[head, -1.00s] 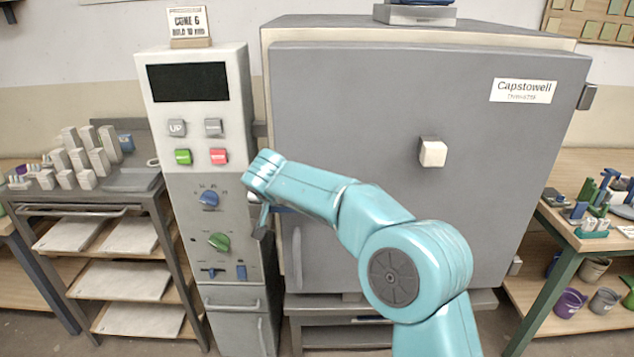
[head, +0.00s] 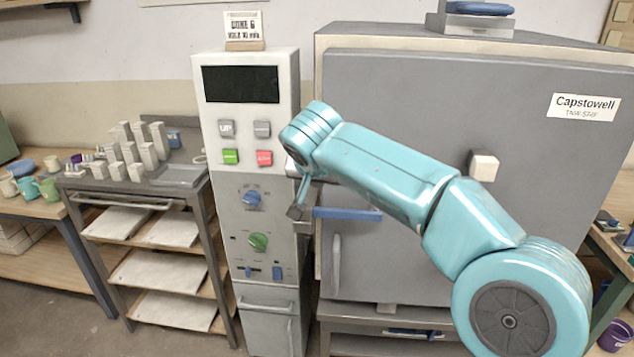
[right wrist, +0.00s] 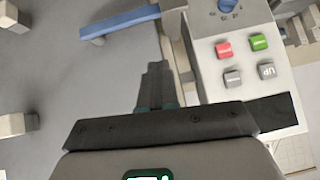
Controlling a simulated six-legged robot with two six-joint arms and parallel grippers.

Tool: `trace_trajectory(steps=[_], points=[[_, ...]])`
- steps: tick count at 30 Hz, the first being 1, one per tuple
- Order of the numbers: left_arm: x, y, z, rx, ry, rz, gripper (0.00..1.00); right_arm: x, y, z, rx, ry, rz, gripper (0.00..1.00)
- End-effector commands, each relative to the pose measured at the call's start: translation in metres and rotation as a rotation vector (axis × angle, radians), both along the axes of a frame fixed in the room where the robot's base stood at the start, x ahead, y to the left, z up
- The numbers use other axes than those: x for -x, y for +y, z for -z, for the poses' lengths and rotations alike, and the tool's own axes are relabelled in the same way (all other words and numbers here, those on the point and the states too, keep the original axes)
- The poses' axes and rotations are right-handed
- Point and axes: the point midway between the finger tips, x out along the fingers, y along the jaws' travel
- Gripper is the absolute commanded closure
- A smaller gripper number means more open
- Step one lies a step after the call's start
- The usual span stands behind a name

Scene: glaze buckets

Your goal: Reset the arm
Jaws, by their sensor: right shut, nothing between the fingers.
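My right arm reaches in from the lower right of the head view, and its small dark gripper (head: 296,210) hangs in front of the right edge of the control panel (head: 250,175). In the right wrist view the gripper (right wrist: 155,72) is shut with nothing between its fingers. It points along the gap between the panel (right wrist: 212,38) and the grey kiln door (right wrist: 90,75). The blue handle bar (head: 347,214) on the kiln lies just right of the gripper; it also shows in the right wrist view (right wrist: 118,21). I cannot tell whether they touch. My left gripper is out of view.
The large grey kiln (head: 415,120) fills the right half, close behind my arm. A shelf cart (head: 95,197) with white blocks stands left of the panel. A table with cups (head: 48,190) is at the far left. Floor shows at the lower left.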

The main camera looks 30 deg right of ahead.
Motion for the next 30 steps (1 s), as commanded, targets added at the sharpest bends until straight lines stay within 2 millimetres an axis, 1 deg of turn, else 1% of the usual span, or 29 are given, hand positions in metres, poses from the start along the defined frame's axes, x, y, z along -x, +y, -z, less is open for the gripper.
trace_trajectory(steps=[14,16,17,20,21,23,24,26,27,29,30], points=[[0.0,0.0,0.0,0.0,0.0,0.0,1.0,-0.001,0.002,0.001,0.0,0.002,-0.002,1.0],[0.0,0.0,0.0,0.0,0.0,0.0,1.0,-0.003,0.005,0.01,0.0,0.017,-0.019,1.0],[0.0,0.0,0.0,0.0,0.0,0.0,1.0,-0.005,0.008,0.019,-0.001,0.03,-0.035,1.0],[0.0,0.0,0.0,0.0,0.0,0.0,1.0,-0.012,0.027,0.068,-0.013,0.106,-0.133,1.0],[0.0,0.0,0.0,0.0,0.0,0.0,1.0,-0.013,0.037,0.096,-0.024,0.146,-0.186,1.0],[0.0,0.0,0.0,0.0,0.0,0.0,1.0,-0.011,0.055,0.144,-0.051,0.21,-0.273,1.0],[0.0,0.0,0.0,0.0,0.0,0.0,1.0,-0.007,0.066,0.176,-0.076,0.251,-0.329,1.0],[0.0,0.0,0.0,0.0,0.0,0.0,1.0,0.005,0.083,0.223,-0.118,0.309,-0.406,1.0],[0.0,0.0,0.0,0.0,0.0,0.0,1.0,0.015,0.093,0.254,-0.151,0.342,-0.451,1.0],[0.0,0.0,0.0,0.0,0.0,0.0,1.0,0.035,0.108,0.298,-0.205,0.393,-0.511,1.0],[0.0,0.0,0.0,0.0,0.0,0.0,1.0,0.051,0.117,0.327,-0.243,0.421,-0.545,1.0]])
